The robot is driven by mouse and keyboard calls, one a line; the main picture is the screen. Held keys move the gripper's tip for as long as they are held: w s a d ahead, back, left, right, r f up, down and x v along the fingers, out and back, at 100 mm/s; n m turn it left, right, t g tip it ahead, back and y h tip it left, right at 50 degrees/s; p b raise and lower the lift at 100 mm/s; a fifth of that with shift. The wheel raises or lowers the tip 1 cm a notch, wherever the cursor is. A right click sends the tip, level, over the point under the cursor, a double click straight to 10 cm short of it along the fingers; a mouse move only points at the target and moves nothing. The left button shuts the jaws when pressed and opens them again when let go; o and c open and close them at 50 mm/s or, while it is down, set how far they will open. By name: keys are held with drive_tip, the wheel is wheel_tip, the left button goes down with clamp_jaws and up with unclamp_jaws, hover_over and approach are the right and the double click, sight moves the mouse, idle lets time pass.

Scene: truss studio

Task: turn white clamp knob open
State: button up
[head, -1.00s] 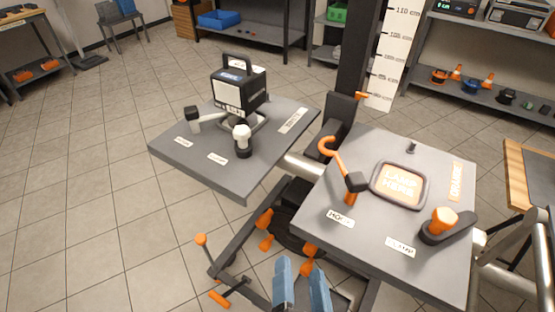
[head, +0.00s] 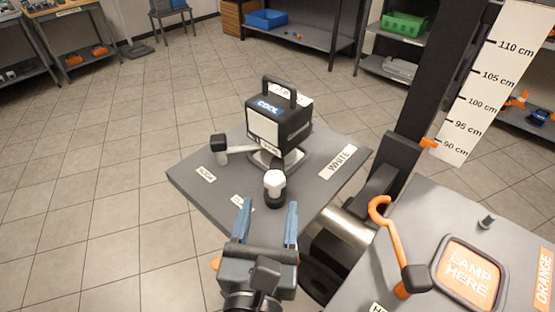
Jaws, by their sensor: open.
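The white clamp knob (head: 275,182) stands upright on a black base on the grey plate marked WHITE (head: 205,197), in front of a black and white lamp (head: 278,120) marked COOL. My gripper (head: 268,207) is open and empty. Its two blue fingers point toward the knob from the near side, one on the left and one on the right in the picture. I cannot tell the exact depth gap, but the fingers do not appear to touch the knob. A label beside the knob is partly hidden by the left finger.
A white handle with a black grip (head: 220,145) lies left of the lamp. A dark upright post (head: 430,90) with a height scale (head: 495,85) stands at right. The orange plate's hook lever (head: 392,235) and empty lamp pad (head: 468,274) are at lower right.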

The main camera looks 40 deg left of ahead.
sight(273, 187)
drive_tip(key=x, duration=0.7)
drive_tip(key=shift+w+a, duration=0.2)
drive_tip(key=shift+w, duration=0.05)
clamp_jaws()
idle(0.4)
